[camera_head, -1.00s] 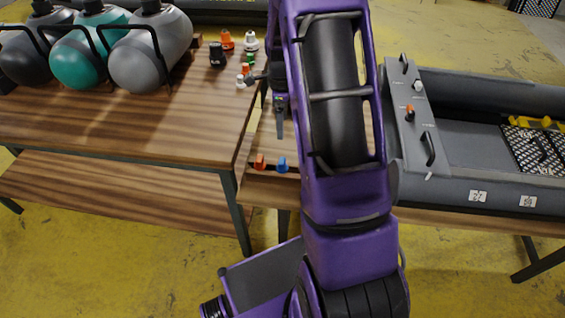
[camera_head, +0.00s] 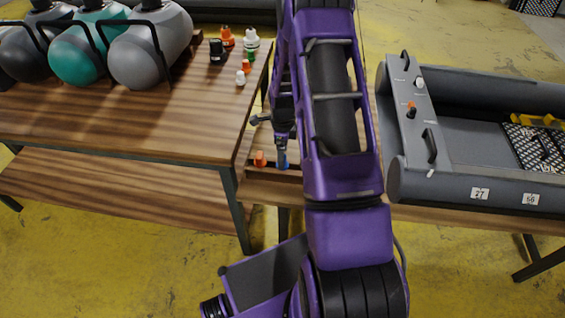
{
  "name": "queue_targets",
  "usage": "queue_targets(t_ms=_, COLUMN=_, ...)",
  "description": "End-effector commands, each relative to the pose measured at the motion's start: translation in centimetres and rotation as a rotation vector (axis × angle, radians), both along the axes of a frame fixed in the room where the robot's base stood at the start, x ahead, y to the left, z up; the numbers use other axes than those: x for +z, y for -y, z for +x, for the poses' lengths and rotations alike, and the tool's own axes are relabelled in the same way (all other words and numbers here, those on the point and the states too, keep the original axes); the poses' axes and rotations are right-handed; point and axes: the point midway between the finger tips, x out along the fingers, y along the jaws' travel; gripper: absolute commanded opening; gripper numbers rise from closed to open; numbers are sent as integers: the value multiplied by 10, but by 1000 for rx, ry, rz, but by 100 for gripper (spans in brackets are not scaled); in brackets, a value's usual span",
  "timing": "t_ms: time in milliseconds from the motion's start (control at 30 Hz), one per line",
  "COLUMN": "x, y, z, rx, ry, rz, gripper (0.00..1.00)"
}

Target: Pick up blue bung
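The blue bung (camera_head: 282,161) stands in a dark slot strip near the front edge of the low wooden bench, in the middle of the view. My gripper (camera_head: 282,149) is directly over it, pointing down, with its tip at the bung's top. The fingers overlap the bung's upper part, and I cannot tell whether they touch it or are open or shut. My purple arm comes in from the front right and hides much of the bench. An orange bung (camera_head: 260,159) stands just left of the blue one.
Several bungs and caps, including a black one (camera_head: 217,51), stand on the higher wooden table (camera_head: 120,128) at left. Grey and teal cylinders (camera_head: 90,48) lie behind.

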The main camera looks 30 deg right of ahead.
Motion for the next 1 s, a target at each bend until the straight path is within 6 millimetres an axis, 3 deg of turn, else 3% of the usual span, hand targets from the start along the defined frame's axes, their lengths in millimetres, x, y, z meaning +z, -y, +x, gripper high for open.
queue_targets(t_ms=167, x=-24, y=0, z=0, rx=-1, ry=-1, rz=1, gripper=86)
queue_targets(t_ms=467, x=-28, y=0, z=0, rx=-1, ry=1, rz=-1, gripper=84)
queue_targets(t_ms=900, x=-28, y=0, z=0, rx=0, ry=0, rz=0, gripper=4)
queue_targets(t_ms=1000, x=-28, y=0, z=0, rx=0, ry=1, rz=-1, gripper=0)
